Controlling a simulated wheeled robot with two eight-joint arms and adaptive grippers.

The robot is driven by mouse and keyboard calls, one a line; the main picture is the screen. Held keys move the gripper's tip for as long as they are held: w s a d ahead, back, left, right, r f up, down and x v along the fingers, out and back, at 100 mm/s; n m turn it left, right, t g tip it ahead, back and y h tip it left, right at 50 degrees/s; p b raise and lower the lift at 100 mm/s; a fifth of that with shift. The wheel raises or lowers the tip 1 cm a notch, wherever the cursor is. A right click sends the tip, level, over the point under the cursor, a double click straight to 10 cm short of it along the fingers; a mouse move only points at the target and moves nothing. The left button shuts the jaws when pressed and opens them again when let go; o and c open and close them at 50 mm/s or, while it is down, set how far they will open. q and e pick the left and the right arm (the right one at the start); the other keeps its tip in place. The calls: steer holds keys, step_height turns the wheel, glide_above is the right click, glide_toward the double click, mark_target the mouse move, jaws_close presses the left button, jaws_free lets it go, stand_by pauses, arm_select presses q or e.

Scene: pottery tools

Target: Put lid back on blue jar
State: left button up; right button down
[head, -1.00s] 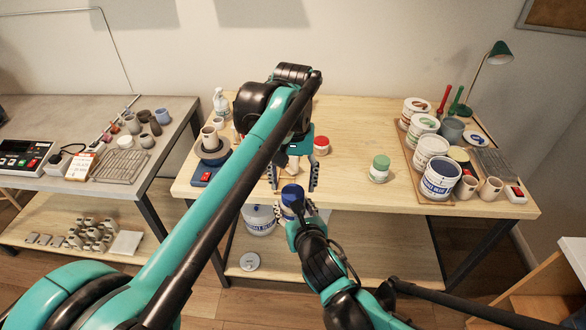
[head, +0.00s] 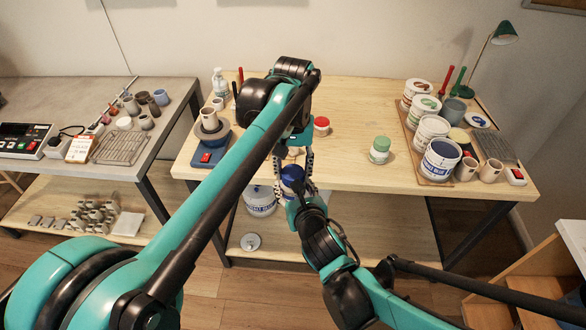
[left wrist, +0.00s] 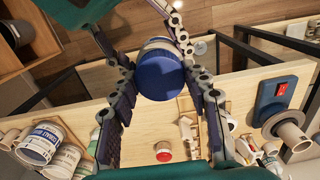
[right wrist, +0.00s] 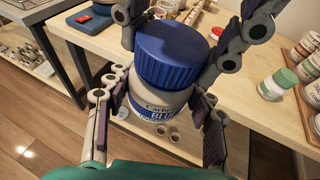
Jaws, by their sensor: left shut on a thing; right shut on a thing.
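The blue jar (right wrist: 157,97), a pale container with a dark label, is held off the table in front of its front edge. The blue lid (right wrist: 172,52) sits on top of the jar; I cannot tell whether it is fully tightened. It also shows in the left wrist view (left wrist: 159,77) and the head view (head: 292,173). My right gripper (right wrist: 160,108) is shut on the jar's body from below. My left gripper (head: 293,181) comes from above, its fingers shut on the lid from both sides. The left arm hides part of the table.
A red-topped jar (head: 321,126) and a green-topped jar (head: 380,150) stand on the table. Several tubs, including a blue one (head: 440,160), stand at the right. A scale (head: 206,150) is at the left. A tub (head: 260,200) is on the shelf below.

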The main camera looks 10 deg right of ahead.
arm_select(q)
steer(key=o, duration=1.4)
steer(key=shift+c, duration=0.2)
step_height(320, 180, up, 12)
